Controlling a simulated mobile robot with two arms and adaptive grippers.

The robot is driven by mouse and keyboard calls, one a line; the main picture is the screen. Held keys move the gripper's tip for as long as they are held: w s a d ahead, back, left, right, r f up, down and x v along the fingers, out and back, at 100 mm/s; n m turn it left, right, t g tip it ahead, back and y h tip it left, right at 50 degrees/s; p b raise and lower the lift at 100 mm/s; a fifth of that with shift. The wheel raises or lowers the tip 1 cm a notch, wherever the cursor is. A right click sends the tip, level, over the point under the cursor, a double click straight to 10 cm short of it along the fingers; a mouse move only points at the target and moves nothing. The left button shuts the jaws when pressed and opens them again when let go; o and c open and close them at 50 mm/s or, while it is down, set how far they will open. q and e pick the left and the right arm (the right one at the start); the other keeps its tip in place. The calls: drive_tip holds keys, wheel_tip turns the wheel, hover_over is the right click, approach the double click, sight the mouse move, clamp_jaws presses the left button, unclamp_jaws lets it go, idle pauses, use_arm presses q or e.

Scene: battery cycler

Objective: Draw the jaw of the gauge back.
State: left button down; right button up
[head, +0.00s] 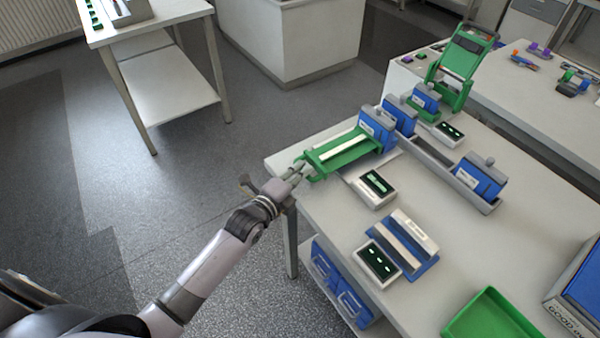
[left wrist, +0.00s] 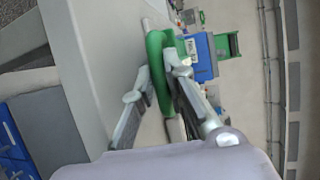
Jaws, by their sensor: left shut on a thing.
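The gauge (head: 345,152) is a green frame with a pale strip along it, lying at the left edge of the table. A blue block (head: 378,128) stands at its far right end. My left gripper (head: 298,172) is at the gauge's near left end, shut on its green handle. In the left wrist view the fingers (left wrist: 160,88) lie on both sides of the green handle (left wrist: 156,55). The blue block also shows beyond it in the left wrist view (left wrist: 201,57). The fingers hide part of the handle. My right gripper is not in view.
A white display box (head: 374,188) stands beside the gauge. A grey rail (head: 435,158) with blue blocks runs behind it. A blue and grey fixture (head: 408,240) and a green tray (head: 490,318) are nearer. Open floor (head: 190,190) lies left of the table (head: 335,225).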

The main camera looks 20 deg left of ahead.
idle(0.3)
use_arm(q)
drive_tip(key=s+a, duration=0.1)
drive_tip(key=s+a+p, duration=0.1)
drive_tip(key=s, duration=0.1)
drive_tip(key=shift+a+f, duration=0.2)
drive_tip(key=shift+a, duration=0.05)
